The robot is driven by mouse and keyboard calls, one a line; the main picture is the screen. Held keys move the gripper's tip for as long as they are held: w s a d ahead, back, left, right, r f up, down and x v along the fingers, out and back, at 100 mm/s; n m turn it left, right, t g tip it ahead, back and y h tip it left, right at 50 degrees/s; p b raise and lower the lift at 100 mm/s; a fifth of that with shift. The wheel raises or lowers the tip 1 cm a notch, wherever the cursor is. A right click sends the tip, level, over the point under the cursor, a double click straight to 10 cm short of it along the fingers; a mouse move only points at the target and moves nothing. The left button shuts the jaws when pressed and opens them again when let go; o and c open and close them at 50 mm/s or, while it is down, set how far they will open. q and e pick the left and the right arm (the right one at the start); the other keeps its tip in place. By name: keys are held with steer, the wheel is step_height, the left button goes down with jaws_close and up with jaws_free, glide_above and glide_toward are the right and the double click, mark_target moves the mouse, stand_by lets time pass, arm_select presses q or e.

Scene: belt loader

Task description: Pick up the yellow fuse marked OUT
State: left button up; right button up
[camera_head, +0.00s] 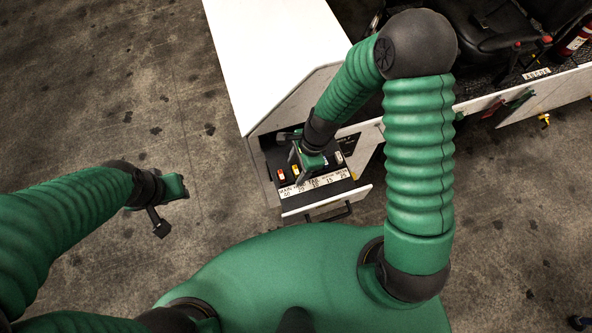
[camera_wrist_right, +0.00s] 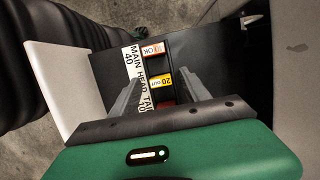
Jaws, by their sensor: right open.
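The yellow fuse marked OUT (camera_wrist_right: 161,82) sits in a dark slot of the open fuse drawer, beside the HEAD label. It also shows small in the head view (camera_head: 296,170). My right gripper (camera_wrist_right: 160,76) is open and points down into the drawer. In the wrist view its two grey fingers lie on either side of the yellow fuse, apart from it; their height above it is unclear. In the head view the right gripper (camera_head: 308,163) hides part of the fuse row. My left gripper (camera_head: 174,188) hangs over bare floor, away from the drawer; its fingers are unclear.
A white-and-orange fuse marked OK (camera_wrist_right: 152,50) sits beside the yellow one, and a red fuse (camera_wrist_right: 165,106) shows on the other side. The drawer (camera_head: 328,201) has a label strip and front handle. White vehicle panels (camera_head: 270,50) stand behind; open floor lies left.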

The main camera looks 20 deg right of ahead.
steer(key=shift+w, duration=0.15)
steer(key=c, duration=0.3)
jaws_close()
